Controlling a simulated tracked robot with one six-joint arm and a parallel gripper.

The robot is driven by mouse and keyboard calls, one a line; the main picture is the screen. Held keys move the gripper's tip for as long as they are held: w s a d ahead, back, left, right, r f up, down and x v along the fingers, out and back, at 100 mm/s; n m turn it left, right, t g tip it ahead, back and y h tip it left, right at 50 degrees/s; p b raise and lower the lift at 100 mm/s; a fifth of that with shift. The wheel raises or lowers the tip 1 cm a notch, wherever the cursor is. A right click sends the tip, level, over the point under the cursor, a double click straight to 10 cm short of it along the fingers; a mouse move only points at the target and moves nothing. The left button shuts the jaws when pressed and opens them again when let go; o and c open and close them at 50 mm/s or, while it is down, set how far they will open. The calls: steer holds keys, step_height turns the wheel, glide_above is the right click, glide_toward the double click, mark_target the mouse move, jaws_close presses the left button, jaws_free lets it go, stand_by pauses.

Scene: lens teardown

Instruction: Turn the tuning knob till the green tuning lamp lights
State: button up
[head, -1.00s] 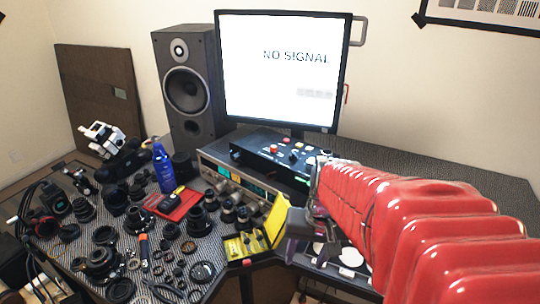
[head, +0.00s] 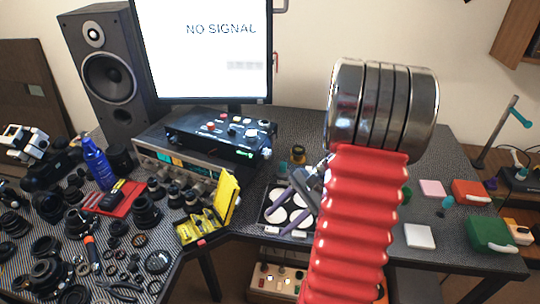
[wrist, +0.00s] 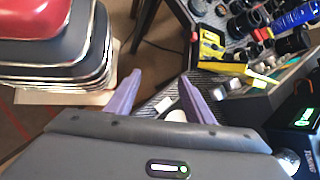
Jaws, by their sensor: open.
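A silver receiver (head: 146,153) with lit teal and amber displays and a row of front knobs stands below the monitor. I cannot tell which knob is the tuning knob, and no lit green tuning lamp can be made out on its front. A black control box (head: 190,135) with several knobs and a small green display sits on top of it. The box shows at the lower right of the wrist view (wrist: 303,125). My gripper (head: 294,186) is to the right of both, partly hidden by my red arm. In the wrist view its purple fingers (wrist: 160,92) are spread and empty.
An open yellow case (head: 228,198) stands in front of the receiver, with several lens parts and a blue bottle (head: 98,165) to the left. A monitor (head: 205,60) reads NO SIGNAL.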

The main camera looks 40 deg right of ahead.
steer(key=w+d+f+m+t+y, duration=0.1)
steer(key=w+d+f+m+t, duration=0.15)
steer(key=d+m+t, duration=0.4)
steer(key=m+t, duration=0.6)
steer(key=m, duration=0.2)
glide_toward(270, 154)
steer(key=v, duration=0.5)
steer(key=shift+a+r+h, duration=0.1)
steer(key=shift+a+h, duration=0.2)
steer(key=shift+a, duration=0.05)
steer(key=x, duration=1.3)
steer(key=shift+w+a, duration=0.2)
steer(key=shift+w, duration=0.1)
steer(key=shift+c, duration=0.3)
